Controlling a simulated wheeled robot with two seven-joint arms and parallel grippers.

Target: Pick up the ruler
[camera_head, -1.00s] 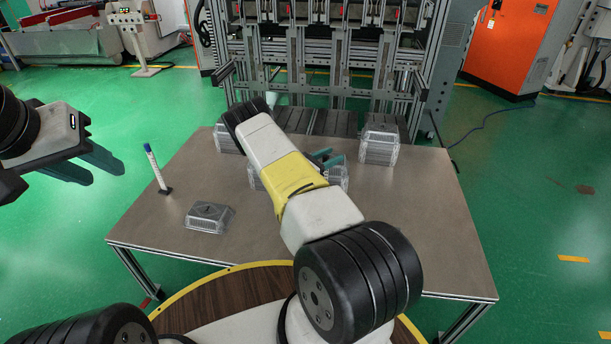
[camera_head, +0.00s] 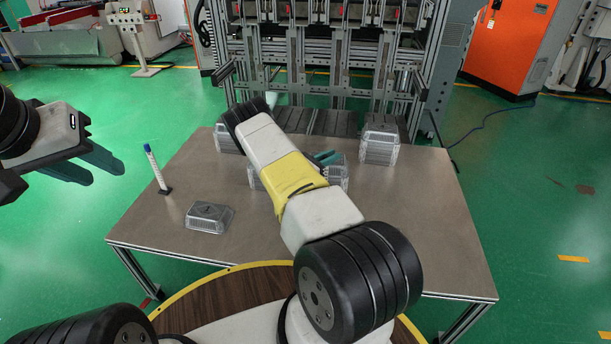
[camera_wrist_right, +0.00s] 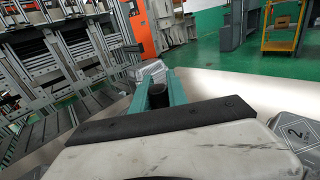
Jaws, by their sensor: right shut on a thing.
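I cannot make out a ruler in either view. My right gripper (camera_head: 326,158) is over the far middle of the table, beside clear tray stacks, largely behind my own arm. In the right wrist view its teal fingers (camera_wrist_right: 161,92) are closed on a dark, round-topped object (camera_wrist_right: 158,96), which I cannot identify surely. A white upright stick with a blue top (camera_head: 154,166) stands on a small dark base at the table's left. My left gripper (camera_head: 95,167) is off the table's left side, empty, its fingers apart.
The grey table (camera_head: 400,220) is clear at its front and right. A single tray (camera_head: 209,217) lies at the front left. Tray stacks stand at the back right (camera_head: 380,145) and back left (camera_head: 226,140). A metal rack (camera_head: 330,60) stands behind the table.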

